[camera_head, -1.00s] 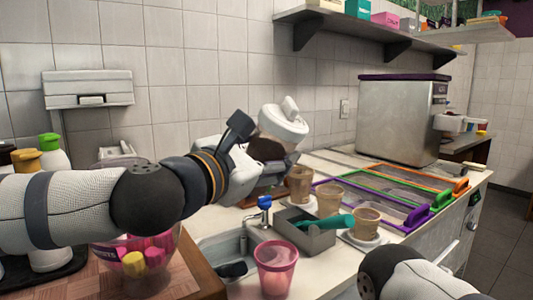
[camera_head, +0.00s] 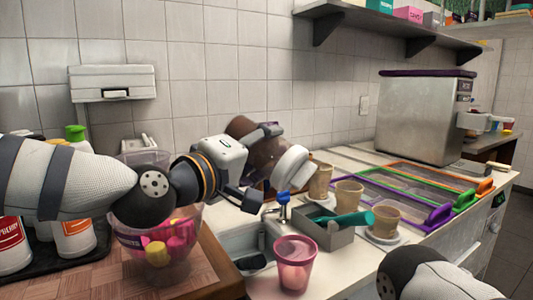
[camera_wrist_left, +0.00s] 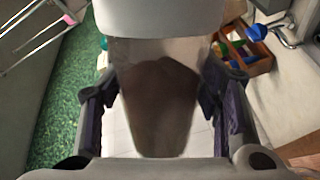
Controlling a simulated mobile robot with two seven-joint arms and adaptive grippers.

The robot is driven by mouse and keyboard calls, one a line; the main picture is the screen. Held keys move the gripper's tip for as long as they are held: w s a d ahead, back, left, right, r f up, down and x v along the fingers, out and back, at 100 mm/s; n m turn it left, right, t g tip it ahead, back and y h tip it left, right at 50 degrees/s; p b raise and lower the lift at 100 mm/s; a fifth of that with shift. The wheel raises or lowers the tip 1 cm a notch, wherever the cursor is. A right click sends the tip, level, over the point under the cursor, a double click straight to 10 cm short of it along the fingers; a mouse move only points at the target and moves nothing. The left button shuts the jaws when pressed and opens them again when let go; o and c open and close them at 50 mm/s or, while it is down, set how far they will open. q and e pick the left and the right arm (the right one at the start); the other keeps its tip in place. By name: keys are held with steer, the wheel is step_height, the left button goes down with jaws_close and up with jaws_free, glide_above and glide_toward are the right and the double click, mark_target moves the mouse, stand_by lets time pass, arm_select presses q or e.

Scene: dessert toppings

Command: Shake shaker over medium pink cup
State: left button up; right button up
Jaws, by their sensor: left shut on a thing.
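The shaker (camera_head: 266,158) has a see-through body with dark brown contents and a white lid. My left gripper (camera_head: 256,166) is shut around its body and holds it in the air, tilted with the lid low and to the right. In the left wrist view the shaker (camera_wrist_left: 160,105) sits between the two fingers, with its lid at the top. The pink cup (camera_head: 294,265) stands upright on the counter in the head view, lower in the picture than the lid and apart from it. My right gripper is out of view; only part of my right arm shows at lower right.
A grey bin (camera_head: 318,237) with a teal scoop (camera_head: 350,219) stands behind the pink cup. Several brown cups, one of them here (camera_head: 349,196), stand near the lidded topping trays (camera_head: 393,190). A bowl of pink and yellow pieces (camera_head: 157,262) is at left.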

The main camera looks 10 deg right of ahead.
mark_target(285, 144)
arm_select(q)
steer(key=shift+s+d+r+m, duration=0.25)
steer(key=shift+s+m, duration=0.1)
steer(key=shift+m, duration=0.25)
steer(key=shift+s+d+f+m, duration=0.2)
steer(key=shift+f+m, duration=0.1)
steer(key=shift+m, duration=0.1)
steer(key=shift+s+d+f+m+p, duration=0.2)
steer(key=shift+f+m+p, duration=0.15)
steer(key=shift+f+m, duration=0.25)
steer(key=f+m, duration=0.1)
steer(key=m, duration=0.1)
steer(key=s+d+f+m+p, duration=0.1)
steer(key=m, duration=0.1)
steer(key=shift+s+d, duration=0.15)
steer(key=shift+s, duration=0.05)
steer(key=shift+s+d+f+m, duration=0.15)
steer(key=shift+d+f+m, duration=0.1)
steer(key=shift+f+m, duration=0.3)
steer(key=shift+r, duration=3.6)
steer(key=shift+f+b, duration=0.45)
steer(key=shift+f, duration=3.1)
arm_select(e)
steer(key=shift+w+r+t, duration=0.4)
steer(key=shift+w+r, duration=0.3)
